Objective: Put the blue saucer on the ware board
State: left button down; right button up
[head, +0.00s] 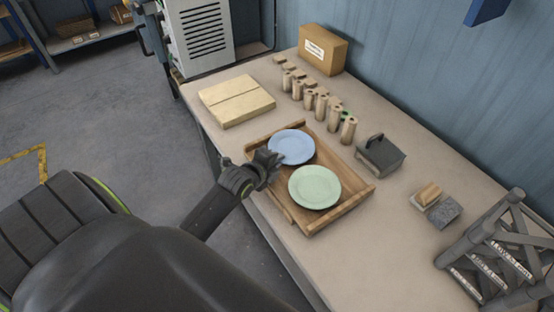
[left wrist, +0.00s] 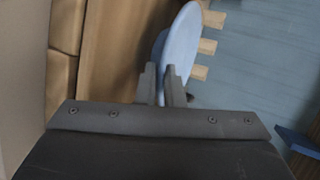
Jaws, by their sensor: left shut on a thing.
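The blue saucer (head: 291,147) is at the far end of a shallow wooden tray (head: 355,192) in the head view. My left gripper (head: 268,162) is shut on its near left rim. In the left wrist view the saucer (left wrist: 181,45) shows nearly edge-on between the fingers (left wrist: 162,88). I cannot tell whether it touches the tray. A green saucer (head: 314,187) lies in the near part of the tray. A pale flat board-like slab (head: 237,101) with a seam lies on the table beyond the tray; I cannot tell whether it or the tray is the ware board. My right gripper is not in view.
Several wooden cylinders (head: 321,105) stand in a row behind the tray. A cardboard box (head: 322,49), a dark handled block (head: 380,156), a brush-like block and grey pad (head: 443,211), and a dark lattice rack (head: 495,255) stand on the table. The front right table top is clear.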

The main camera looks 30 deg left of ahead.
pick_arm(q)
jog(key=shift+r, duration=0.1)
jog(key=c, duration=1.8)
grip_release()
jog(key=shift+s, duration=0.1)
jog(key=b+v, duration=0.1)
jog(key=v, duration=1.1)
